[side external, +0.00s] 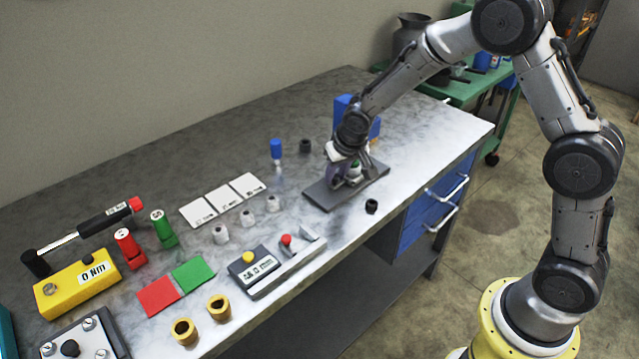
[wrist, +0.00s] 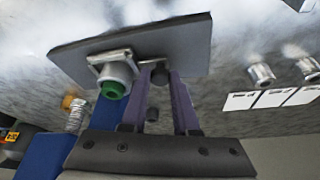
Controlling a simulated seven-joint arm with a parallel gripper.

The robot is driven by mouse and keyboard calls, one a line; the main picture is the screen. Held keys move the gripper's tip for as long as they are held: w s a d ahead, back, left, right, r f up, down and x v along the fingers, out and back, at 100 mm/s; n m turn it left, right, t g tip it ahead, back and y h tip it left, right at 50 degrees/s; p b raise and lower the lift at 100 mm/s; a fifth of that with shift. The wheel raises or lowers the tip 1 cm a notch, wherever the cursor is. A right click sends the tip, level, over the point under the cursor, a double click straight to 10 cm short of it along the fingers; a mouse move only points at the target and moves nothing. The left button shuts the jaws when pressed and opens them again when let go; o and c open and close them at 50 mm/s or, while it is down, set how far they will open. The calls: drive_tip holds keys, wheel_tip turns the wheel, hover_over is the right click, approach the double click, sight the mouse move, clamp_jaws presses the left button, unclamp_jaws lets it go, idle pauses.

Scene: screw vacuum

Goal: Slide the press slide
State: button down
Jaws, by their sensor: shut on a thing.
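The press slide is on a dark grey base plate (side external: 318,197) on the bench, partly hidden behind my gripper (side external: 341,178) in the side view. The plate also shows in the wrist view (wrist: 190,40). A light bracket with a grey cylinder and green ring (wrist: 113,88) stands on it. My gripper's two purple fingers (wrist: 157,77) are down at the plate, beside the bracket. They are shut on a small dark knob (wrist: 158,74), which appears to be the slide's handle. The exact contact is hard to make out.
A blue box (side external: 343,104) stands just behind my gripper. A black ring (side external: 372,206) lies near the bench's front edge.

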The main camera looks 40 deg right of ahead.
drive_tip(key=d, duration=0.4)
drive_tip(key=shift+d, duration=0.35)
drive_tip(key=c, duration=1)
unclamp_jaws()
drive_tip(key=shift+d, duration=0.1)
drive_tip(key=shift+o, duration=0.3)
drive_tip(key=shift+s+r, duration=0.1)
drive_tip(key=shift+r, duration=0.1)
drive_tip(key=v, duration=1.3)
drive_tip(key=shift+r, duration=0.2)
drive_tip(key=shift+s, duration=0.15)
